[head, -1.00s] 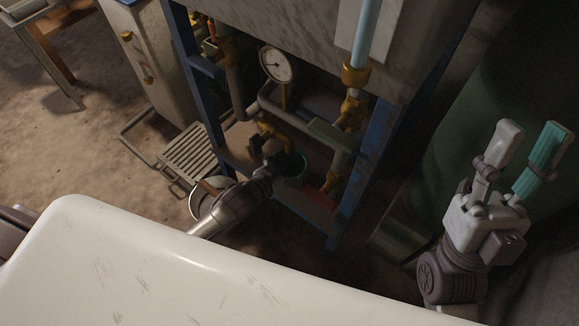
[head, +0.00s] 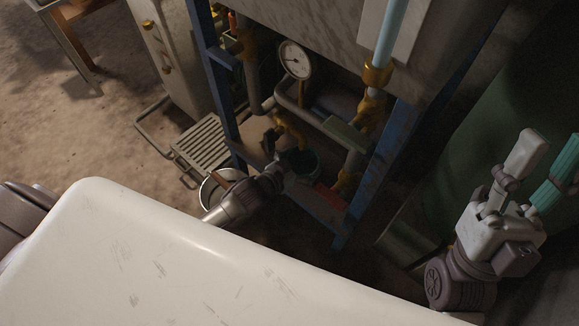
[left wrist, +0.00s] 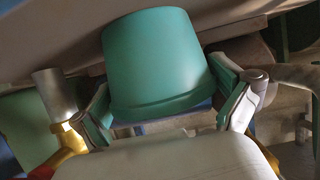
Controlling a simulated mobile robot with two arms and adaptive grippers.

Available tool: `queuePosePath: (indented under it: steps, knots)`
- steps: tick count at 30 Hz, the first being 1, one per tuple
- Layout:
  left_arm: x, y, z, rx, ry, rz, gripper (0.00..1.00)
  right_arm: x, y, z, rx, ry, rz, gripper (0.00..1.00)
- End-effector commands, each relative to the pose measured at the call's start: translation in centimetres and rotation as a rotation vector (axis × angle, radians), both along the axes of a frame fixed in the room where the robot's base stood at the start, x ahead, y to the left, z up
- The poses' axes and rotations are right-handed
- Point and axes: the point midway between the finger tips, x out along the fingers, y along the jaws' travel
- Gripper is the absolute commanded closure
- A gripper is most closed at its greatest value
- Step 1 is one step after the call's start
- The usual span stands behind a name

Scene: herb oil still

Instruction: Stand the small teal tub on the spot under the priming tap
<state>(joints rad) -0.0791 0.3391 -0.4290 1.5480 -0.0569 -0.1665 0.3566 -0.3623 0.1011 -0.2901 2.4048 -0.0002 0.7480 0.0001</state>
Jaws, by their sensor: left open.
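The teal tub (head: 303,160) stands low inside the blue frame, just under and beside a brass tap (head: 287,128). Its shadowed body is partly hidden by my left gripper (head: 283,172), which reaches in from the left. In the left wrist view the tub (left wrist: 160,60) fills the space between the two spread fingers of my left gripper (left wrist: 168,108). The jaws are open around it; I cannot tell whether a pad touches it. The spot under the tub is hidden. My right gripper (head: 548,165) is open and empty at the right, away from the frame.
A pressure gauge (head: 295,60), pipes and a blue post (head: 380,165) crowd the space around the tub. A red patch (head: 328,199) lies at its right. A pale bucket (head: 213,188) and slatted rack (head: 205,148) stand at the left. A green drum (head: 480,130) is at right.

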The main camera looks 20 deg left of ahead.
Motion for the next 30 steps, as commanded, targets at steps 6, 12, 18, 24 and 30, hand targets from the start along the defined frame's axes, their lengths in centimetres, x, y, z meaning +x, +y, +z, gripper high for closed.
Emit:
queuePosePath:
  steps: [6, 12, 18, 24, 30]
  knots:
    - [-2.2, 0.8, 1.1, 0.001, 0.004, 0.0, 0.0, 3.7, 0.7, -1.1, -0.07, 0.224, -0.013, 0.6]
    - [-4.8, 1.7, 2.2, 0.001, 0.004, 0.0, 0.0, 7.3, 1.2, -3.9, -0.149, 0.486, -0.027, 0.6]
    - [-7.4, 2.7, 3.3, 0.0, 0.004, 0.0, 0.0, 9.8, 1.3, -7.7, -0.223, 0.744, -0.04, 0.6]
    - [-9.4, 3.4, 4.1, 0.001, 0.003, 0.0, 0.0, 10.8, 1.1, -11.0, -0.277, 0.941, -0.05, 0.6]
    - [-10.3, 3.7, 4.5, 0.002, 0.002, 0.0, 0.0, 11.0, 1.0, -12.7, -0.3, 1.03, -0.053, 0.6]
